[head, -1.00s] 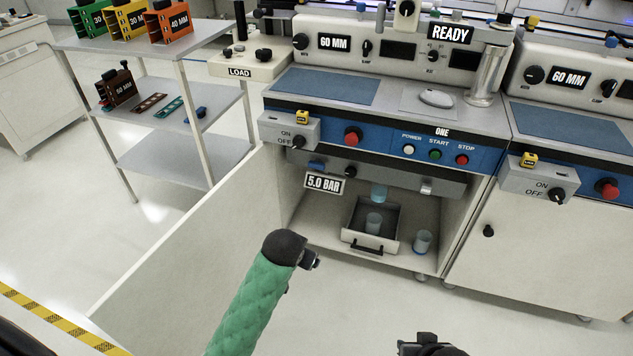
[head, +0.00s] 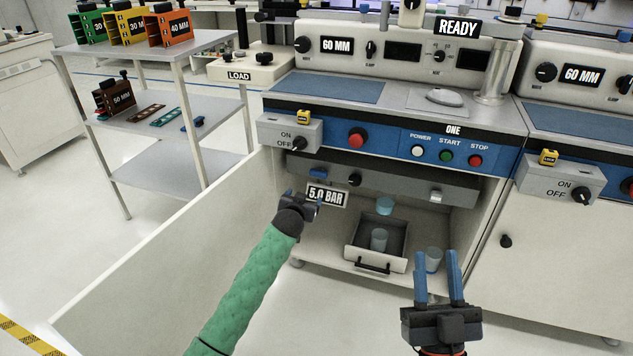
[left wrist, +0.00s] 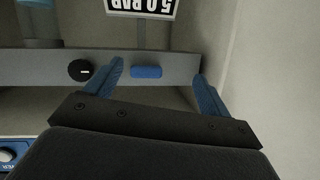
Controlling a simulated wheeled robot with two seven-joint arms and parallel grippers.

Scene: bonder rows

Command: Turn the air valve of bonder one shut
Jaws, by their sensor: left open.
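Bonder one (head: 400,115) stands ahead with its lower cabinet open. Under its front runs a grey rail (head: 400,181) with a blue handle (head: 318,174), which looks like the air valve, and a black knob (head: 354,180). My left gripper (head: 303,203) is in front of the rail's left part, beside the 5.0 BAR sign (head: 326,195). In the left wrist view my open left gripper (left wrist: 157,72) has the blue handle (left wrist: 147,71) between its fingertips, apparently without touching. The handle lies lengthwise along the rail. My right gripper (head: 437,262) is open and empty, low at right.
The open cabinet door (head: 170,250) stands left of my left arm. Inside the cabinet are a drawer (head: 376,245) with a cup and another cup (head: 432,260) beside it. A shelf cart (head: 175,125) stands at the left; the neighbouring bonder (head: 570,240) is at the right.

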